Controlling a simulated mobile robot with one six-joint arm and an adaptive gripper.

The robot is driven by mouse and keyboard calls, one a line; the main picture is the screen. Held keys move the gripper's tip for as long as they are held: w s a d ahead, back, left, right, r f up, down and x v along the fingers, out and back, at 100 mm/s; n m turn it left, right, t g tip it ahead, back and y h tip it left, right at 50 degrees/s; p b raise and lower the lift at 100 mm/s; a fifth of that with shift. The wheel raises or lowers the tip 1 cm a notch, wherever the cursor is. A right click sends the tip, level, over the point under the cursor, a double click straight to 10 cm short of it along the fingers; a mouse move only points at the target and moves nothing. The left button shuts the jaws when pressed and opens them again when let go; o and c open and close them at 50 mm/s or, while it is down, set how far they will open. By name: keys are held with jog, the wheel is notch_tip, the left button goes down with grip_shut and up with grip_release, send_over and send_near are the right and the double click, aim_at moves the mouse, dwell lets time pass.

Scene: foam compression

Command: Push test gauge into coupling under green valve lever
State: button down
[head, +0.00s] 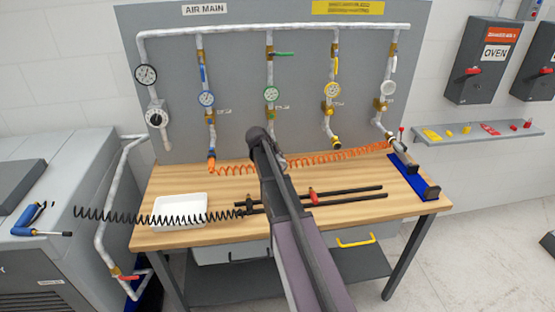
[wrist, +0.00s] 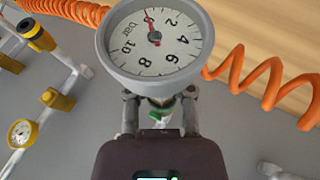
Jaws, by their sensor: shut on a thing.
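The test gauge (wrist: 150,50) has a round white dial marked in bar with a red needle, in a grey case. My gripper (wrist: 160,112) is shut on the gauge's stem below the case in the wrist view. A bit of green shows between the fingers; I cannot tell what it belongs to. In the head view the green valve lever (head: 283,53) is on the middle drop pipe, above a green-rimmed gauge (head: 271,94). My arm hides the lower end of that pipe, its coupling, my gripper and the held gauge. I cannot see whether gauge and coupling touch.
An orange coiled hose (head: 240,170) runs behind my arm and also shows in the wrist view (wrist: 270,85). The blue-lever (head: 202,73) and yellow-lever (head: 337,66) drops flank the middle one. A white tray (head: 180,222) and black bars (head: 345,195) lie on the bench (head: 160,185).

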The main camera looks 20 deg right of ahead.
jog(key=shift+w, duration=0.1)
jog(key=shift+c, duration=2)
grip_release()
